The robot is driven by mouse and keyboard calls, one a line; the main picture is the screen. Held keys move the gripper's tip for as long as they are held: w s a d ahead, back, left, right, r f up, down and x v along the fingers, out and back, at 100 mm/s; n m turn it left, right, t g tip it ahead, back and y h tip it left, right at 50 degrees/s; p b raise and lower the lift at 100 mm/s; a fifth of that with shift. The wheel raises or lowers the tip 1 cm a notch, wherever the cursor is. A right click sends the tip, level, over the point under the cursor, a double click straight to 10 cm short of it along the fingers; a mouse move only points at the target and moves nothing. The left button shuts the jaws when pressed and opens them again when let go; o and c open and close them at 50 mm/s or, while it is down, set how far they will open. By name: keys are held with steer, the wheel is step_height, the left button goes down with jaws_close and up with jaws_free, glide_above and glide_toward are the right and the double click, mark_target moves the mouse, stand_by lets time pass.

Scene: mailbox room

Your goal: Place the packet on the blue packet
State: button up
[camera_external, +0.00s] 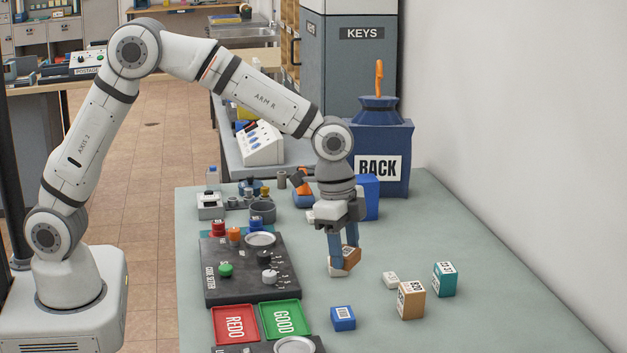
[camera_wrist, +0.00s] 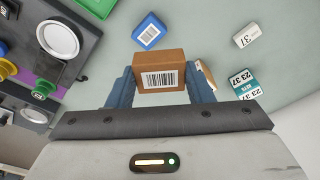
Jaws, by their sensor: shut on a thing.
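My gripper (camera_external: 343,259) is shut on a brown packet (camera_external: 350,260) and holds it tilted above the table, as far as I can tell. In the wrist view the brown packet (camera_wrist: 160,70) sits between the two blue fingers, with its barcode label towards the camera. The small blue packet (camera_external: 343,318) lies on the table nearer the front, with a white barcode label. It also shows in the wrist view (camera_wrist: 149,32), just beyond the held packet and apart from it. Nothing lies on top of it.
A tan packet (camera_external: 411,301), a teal packet (camera_external: 444,278) and a white packet (camera_external: 390,279) stand to the right. A dark control panel (camera_external: 225,291), a red REDO tray (camera_external: 234,324) and a green GOOD tray (camera_external: 285,319) lie left. A blue BACK container (camera_external: 398,140) stands behind.

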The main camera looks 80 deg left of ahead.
steer(key=shift+s+d+f, duration=0.2)
steer(key=shift+d, duration=0.25)
steer(key=shift+s+d+f, duration=0.15)
steer(key=shift+d+f, duration=0.05)
steer(key=shift+d, duration=0.25)
glide_above(348, 325)
steer(key=f, duration=0.4)
steer(key=shift+s+a+f, duration=0.1)
steer(key=shift+s+f, duration=0.1)
steer(key=shift+s, duration=0.05)
steer(key=shift+f, duration=2.45)
steer(key=o, duration=1)
steer(key=shift+r+p, duration=0.1)
steer(key=shift+p, duration=0.2)
